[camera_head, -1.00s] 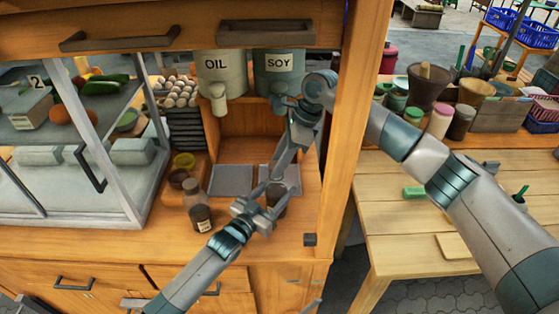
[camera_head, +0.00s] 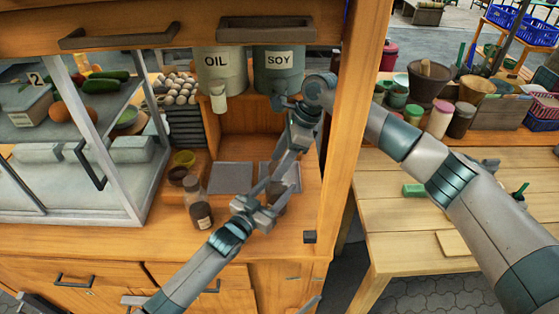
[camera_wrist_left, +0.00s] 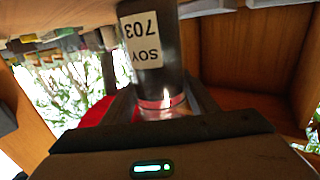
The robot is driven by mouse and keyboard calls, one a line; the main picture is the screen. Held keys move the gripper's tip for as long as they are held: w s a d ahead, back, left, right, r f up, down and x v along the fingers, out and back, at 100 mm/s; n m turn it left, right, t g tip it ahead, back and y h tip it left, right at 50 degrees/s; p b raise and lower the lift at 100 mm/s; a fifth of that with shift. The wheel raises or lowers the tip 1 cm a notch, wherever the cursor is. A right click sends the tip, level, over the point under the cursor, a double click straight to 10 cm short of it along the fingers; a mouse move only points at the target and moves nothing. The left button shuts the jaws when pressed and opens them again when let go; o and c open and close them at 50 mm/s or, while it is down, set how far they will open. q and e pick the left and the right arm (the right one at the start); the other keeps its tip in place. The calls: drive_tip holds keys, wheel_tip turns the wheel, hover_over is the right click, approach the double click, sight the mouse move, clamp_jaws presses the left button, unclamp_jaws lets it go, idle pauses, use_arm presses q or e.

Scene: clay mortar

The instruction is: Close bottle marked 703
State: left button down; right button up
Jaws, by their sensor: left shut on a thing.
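The dark bottle labelled SOY 703 (camera_wrist_left: 150,45) is between the left gripper's fingers in the left wrist view, with its label upside down in the picture. In the head view the bottle (camera_head: 277,197) is mostly hidden behind both grippers at the counter's front right. My left gripper (camera_head: 264,204) is shut on it. My right gripper (camera_head: 279,174) points down from above, right over the bottle. Its fingertips and the bottle's top overlap, so I cannot tell whether it is open or whether a cap is there.
A second dark labelled bottle (camera_head: 199,208) stands left of my left gripper. Grey trays (camera_head: 232,177) lie behind. OIL (camera_head: 220,80) and SOY (camera_head: 278,72) dispensers hang above. A wooden post (camera_head: 348,120) stands close on the right, a glass case (camera_head: 75,180) on the left.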

drive_tip(key=shift+r, duration=0.15)
drive_tip(key=shift+r, duration=2.15)
drive_tip(key=shift+o, duration=0.6)
drive_tip(key=o, duration=0.4)
drive_tip(key=shift+o, duration=0.2)
drive_tip(key=v, duration=1.2)
